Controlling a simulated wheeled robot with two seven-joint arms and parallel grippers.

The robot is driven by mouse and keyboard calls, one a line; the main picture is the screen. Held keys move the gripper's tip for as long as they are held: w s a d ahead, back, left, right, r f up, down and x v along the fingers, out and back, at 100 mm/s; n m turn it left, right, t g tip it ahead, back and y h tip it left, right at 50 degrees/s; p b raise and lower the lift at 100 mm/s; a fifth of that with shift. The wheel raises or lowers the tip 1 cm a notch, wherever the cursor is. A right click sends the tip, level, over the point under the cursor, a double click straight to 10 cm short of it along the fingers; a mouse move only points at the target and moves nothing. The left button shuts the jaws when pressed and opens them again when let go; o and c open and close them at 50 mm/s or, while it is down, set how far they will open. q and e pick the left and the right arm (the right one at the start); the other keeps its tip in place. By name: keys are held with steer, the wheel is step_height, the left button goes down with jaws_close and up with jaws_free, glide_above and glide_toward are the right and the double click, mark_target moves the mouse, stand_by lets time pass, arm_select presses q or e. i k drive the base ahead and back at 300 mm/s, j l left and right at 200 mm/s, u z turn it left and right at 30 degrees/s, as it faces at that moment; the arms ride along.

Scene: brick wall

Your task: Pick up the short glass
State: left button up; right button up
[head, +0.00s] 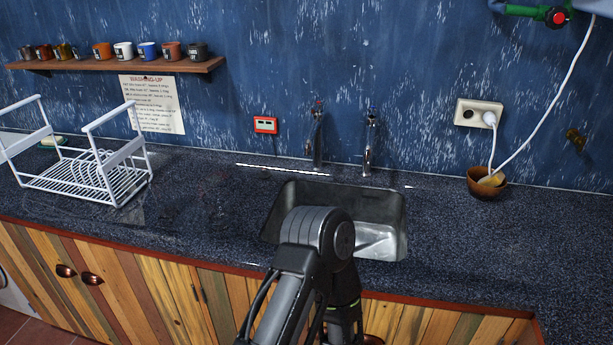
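I cannot make out a short glass anywhere in the head view. Part of one of my arms rises from the bottom centre and bends in front of the sink (390,240), covering the sink's lower left part. I cannot tell which arm it is. Neither of my grippers shows in this view.
A white dish rack (122,157) stands on the left of the dark speckled counter (215,215). Two taps stand behind the sink, and a brown bowl (487,187) sits at the right. Several mugs line a wall shelf (120,66). Counter space beside the sink is clear.

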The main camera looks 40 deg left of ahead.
mark_target(218, 211)
steer(key=j+u, duration=0.1)
steer(key=u, duration=1.85)
steer(key=i+j+z, duration=0.35)
steer(key=j, duration=0.5)
steer(key=i+j+z, duration=0.1)
steer(key=j+z, duration=0.3)
steer(key=j, duration=0.5)
steer(key=j+z, duration=0.35)
steer(key=j, duration=0.6)
